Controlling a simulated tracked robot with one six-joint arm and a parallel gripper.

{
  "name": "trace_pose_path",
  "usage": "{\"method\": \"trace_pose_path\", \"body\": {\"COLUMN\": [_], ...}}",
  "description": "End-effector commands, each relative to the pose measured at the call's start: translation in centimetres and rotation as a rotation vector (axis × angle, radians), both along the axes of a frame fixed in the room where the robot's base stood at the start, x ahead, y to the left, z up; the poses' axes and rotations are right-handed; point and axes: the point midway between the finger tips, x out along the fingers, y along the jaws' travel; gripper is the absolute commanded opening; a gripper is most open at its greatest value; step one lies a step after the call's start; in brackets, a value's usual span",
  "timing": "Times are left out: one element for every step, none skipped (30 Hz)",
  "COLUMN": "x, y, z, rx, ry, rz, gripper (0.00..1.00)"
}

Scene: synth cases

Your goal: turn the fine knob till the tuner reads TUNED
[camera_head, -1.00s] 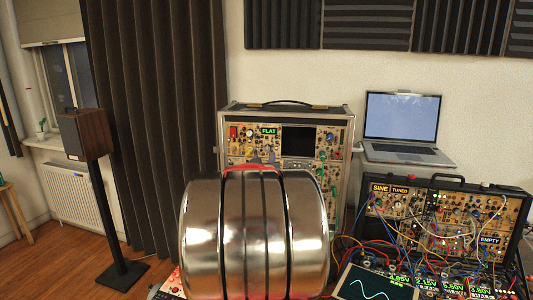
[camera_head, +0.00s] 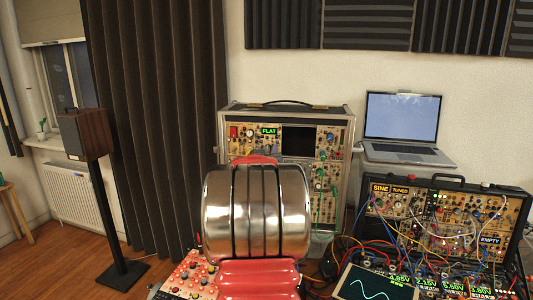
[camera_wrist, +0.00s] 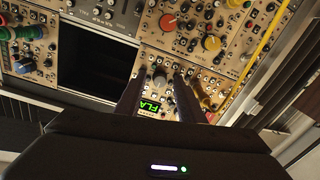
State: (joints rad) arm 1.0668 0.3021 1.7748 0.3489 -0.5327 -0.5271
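The tuner display (camera_head: 268,131) glows green with the word FLAT on the upper part of the tall synth case (camera_head: 347,165). In the wrist view the display (camera_wrist: 158,104) is partly cut off by a finger and shows tilted. A small grey knob (camera_wrist: 160,77) sits just above it in that view; I cannot read its label. My gripper (camera_wrist: 159,73) points at the panel with its two dark fingers apart, one on each side of this knob. I see no clear contact with the knob. In the head view my arm hides the gripper.
A second synth case (camera_head: 466,180) at right shows SINE, TUNED and EMPTY labels amid many patch cables. A laptop (camera_head: 401,128) stands behind it. A screen with a wave (camera_head: 372,284) lies in front. In the wrist view, a yellow cable (camera_wrist: 262,45) and other knobs crowd the panel.

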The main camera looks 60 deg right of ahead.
Motion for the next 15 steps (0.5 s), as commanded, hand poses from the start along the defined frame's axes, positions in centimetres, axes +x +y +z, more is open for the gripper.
{"method": "trace_pose_path", "body": {"x": [-0.01,-0.01,-0.01,-0.01,-0.02,-0.02,-0.02,-0.02,-0.02,-0.02,-0.02,-0.02,-0.02,-0.02,-0.02], "y": [0.01,0.01,0.01,0.01,0.02,0.01,0.01,0.01,0.01,0.01,0.01,0.01,0.01,0.01,0.02], "z": [0.01,0.00,0.00,0.00,0.00,0.00,0.00,0.00,0.00,0.00,0.00,0.00,0.00,0.00,0.00], "rx": [0.000,0.000,0.000,0.000,0.000,0.000,0.000,0.000,0.000,0.000,0.000,0.000,0.000,0.000,0.000], "ry": [0.000,0.000,0.000,0.000,0.000,0.000,0.000,0.000,0.000,0.000,0.000,0.000,0.000,0.000,0.000], "rz": [0.000,0.000,0.000,0.000,0.000,0.000,0.000,0.000,0.000,0.000,0.000,0.000,0.000,0.000,0.000], "gripper": [0.33,0.31,0.28,0.26,0.24,0.21,0.19,0.17,0.14,0.12,0.10,0.07,0.05,0.03,0.00]}}
